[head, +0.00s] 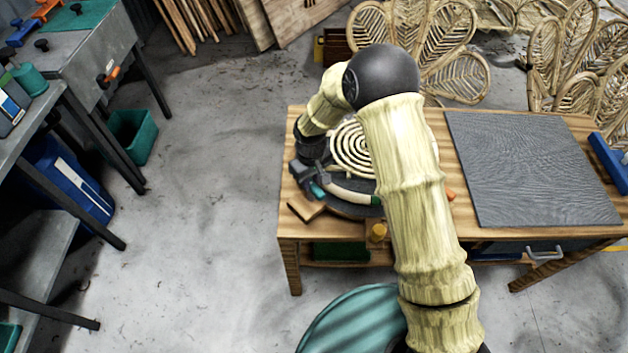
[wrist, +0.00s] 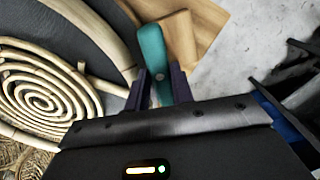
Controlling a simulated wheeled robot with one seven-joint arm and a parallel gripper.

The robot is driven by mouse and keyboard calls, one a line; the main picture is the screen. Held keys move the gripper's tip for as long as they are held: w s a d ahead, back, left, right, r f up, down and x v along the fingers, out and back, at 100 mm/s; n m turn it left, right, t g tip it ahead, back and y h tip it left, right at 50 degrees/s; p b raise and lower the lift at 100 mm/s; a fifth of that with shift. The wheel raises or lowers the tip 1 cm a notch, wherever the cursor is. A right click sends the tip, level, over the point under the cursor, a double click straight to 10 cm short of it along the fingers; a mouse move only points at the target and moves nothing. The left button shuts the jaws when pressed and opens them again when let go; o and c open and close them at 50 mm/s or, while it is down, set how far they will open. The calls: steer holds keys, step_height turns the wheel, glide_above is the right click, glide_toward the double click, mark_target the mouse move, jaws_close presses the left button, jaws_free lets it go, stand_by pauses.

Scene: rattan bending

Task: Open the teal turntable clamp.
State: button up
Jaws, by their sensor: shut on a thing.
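The teal turntable clamp (wrist: 152,52) shows in the wrist view as a teal lever with a round pin near its lower end. My gripper (wrist: 160,88) has its two dark fingers on either side of the lever and is shut on it. In the head view my gripper (head: 312,185) is at the left edge of the turntable, with a bit of the teal clamp (head: 318,190) showing beside it. The dark round turntable (head: 352,209) carries a pale rattan spiral (wrist: 45,98). My arm hides the turntable's right part in the head view.
Rattan leaf panels (head: 455,45) stand behind.

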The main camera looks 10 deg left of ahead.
steer(key=shift+w+d+r+n, duration=0.1)
steer(key=shift+w+d+n, duration=0.15)
steer(key=shift+n, duration=0.45)
steer(key=shift+a, duration=0.1)
steer(key=o, duration=1)
steer(key=shift+s, duration=0.1)
step_height(320, 180, up, 17)
steer(key=shift+r+b, duration=0.15)
steer(key=shift+b, duration=1.05)
